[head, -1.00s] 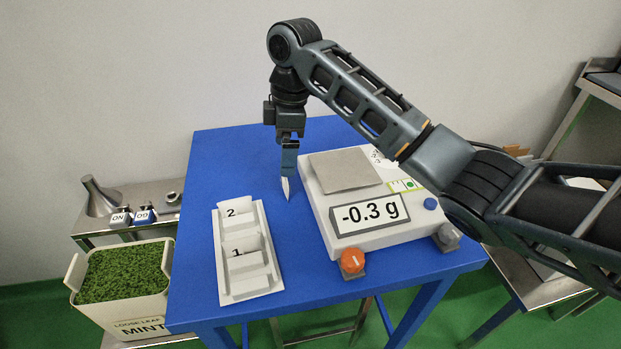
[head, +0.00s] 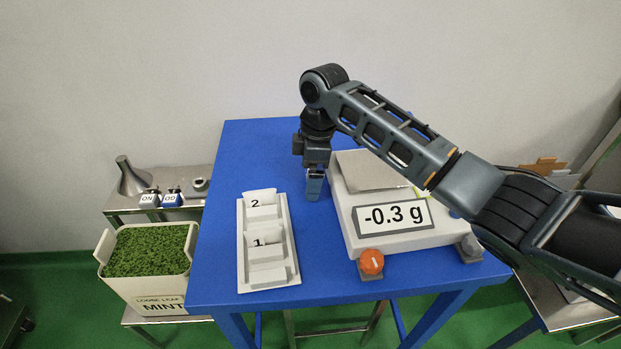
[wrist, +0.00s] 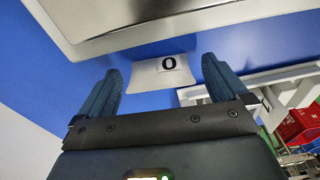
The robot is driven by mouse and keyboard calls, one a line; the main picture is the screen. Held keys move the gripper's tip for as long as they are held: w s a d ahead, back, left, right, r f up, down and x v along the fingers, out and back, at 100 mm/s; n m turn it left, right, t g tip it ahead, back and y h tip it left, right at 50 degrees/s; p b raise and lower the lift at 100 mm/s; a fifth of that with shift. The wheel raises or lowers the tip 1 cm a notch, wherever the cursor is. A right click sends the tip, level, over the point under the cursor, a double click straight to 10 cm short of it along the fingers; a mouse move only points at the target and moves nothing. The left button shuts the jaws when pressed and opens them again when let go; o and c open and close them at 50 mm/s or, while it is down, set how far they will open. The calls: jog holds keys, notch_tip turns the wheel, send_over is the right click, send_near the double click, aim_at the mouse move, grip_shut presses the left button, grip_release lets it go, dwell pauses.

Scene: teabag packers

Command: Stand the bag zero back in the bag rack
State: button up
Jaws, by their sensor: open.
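Bag zero (wrist: 150,82), a white packet marked 0, shows in the wrist view just beyond and between my fingertips, against the blue table. Whether it touches either finger or stands or lies cannot be told. My gripper (wrist: 163,66) is open around that spot; in the head view my gripper (head: 313,192) is low over the table between rack and scale, and the bag is hidden there. The white bag rack (head: 242,272) stands to its left, with bag 2 (head: 260,199) at the back and bag 1 (head: 262,240) nearer the front. The rack (wrist: 290,72) is at the right in the wrist view.
The scale (head: 400,240), reading -0.3 g, stands close to the right of my gripper, with an orange knob (head: 371,262) in front. A mint tub (head: 175,284) and a steel side table (head: 125,203) are left of the blue table (head: 215,240). Bare blue table separates rack and scale.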

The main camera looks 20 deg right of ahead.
jog(key=shift+c, duration=0.4)
jog(key=c, duration=1)
jog(key=shift+c, duration=0.7)
jog(key=shift+r, duration=0.15)
jog(key=shift+r, duration=0.55)
notch_tip(320, 180, up, 2)
jog(key=shift+r, duration=0.25)
jog(key=s+d+r, duration=0.6)
jog(key=s, duration=0.1)
jog(key=shift+s+d+r+p, duration=0.25)
jog(key=shift+d+p, duration=0.05)
jog(key=shift+s+d+r, duration=0.35)
jog(key=shift+s+d, duration=0.15)
jog(key=shift+s, duration=0.2)
